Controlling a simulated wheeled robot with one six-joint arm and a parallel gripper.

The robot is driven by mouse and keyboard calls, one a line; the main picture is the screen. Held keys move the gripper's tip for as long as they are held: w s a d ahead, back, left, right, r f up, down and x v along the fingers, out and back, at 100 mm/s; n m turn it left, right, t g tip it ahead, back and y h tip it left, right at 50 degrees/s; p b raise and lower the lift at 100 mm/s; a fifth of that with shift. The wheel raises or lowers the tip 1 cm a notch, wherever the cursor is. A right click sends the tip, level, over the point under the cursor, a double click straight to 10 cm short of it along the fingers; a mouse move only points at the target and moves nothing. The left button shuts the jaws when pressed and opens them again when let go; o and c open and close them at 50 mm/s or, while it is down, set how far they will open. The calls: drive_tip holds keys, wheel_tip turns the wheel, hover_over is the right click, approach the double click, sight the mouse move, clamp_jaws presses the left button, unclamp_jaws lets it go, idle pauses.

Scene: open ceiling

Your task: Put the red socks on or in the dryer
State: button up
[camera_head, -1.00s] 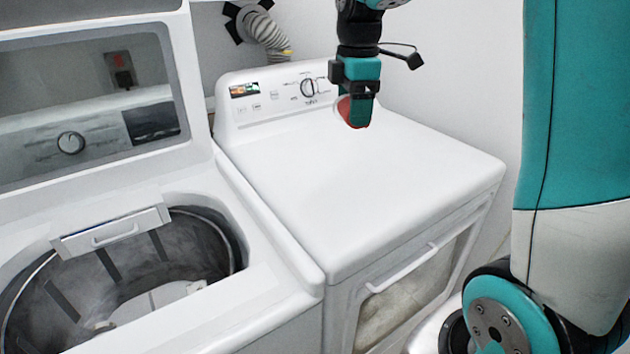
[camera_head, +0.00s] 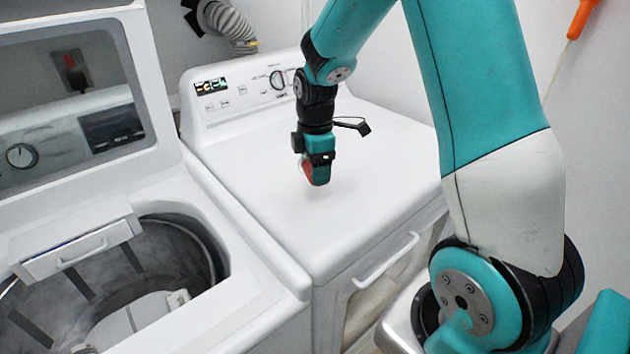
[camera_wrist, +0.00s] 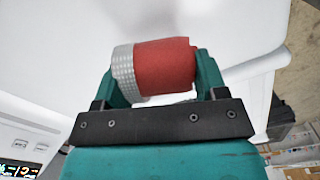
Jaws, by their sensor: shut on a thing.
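The red socks (camera_wrist: 165,66) show as a red roll with a grey ribbed band at one end in the wrist view. My gripper (camera_wrist: 155,85) is shut on them, one finger at each end. In the head view my gripper (camera_head: 317,180) hangs over the middle of the dryer top, with a bit of the red socks (camera_head: 308,171) showing at its tip. The dryer (camera_head: 270,215) is white, with a control panel at the back and its front door shut. Whether the socks touch the dryer top cannot be told.
A top-loading washer (camera_head: 245,310) with its lid up and drum open stands left of the dryer. A vent hose (camera_head: 228,22) runs on the wall behind. An orange-handled thing (camera_head: 582,18) is at the upper right. The dryer top is otherwise clear.

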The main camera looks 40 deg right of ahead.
drive_tip(key=shift+f, duration=2.2)
drive_tip(key=shift+f, duration=0.1)
drive_tip(key=o, duration=0.9)
drive_tip(key=shift+o, duration=0.2)
wheel_tip(320, 180, up, 12)
drive_tip(key=shift+f, duration=0.15)
drive_tip(key=s+a+r+m+y, duration=0.2)
drive_tip(key=s+a+m, duration=0.1)
drive_tip(key=s+a, duration=0.8)
drive_tip(key=s+a+r+m+y, duration=0.2)
drive_tip(key=s+a+r+m, duration=0.1)
drive_tip(key=s+a, duration=0.8)
drive_tip(key=shift+s+a+r+m, duration=0.15)
drive_tip(key=shift+a+r+m, duration=0.15)
drive_tip(key=shift+m, duration=0.1)
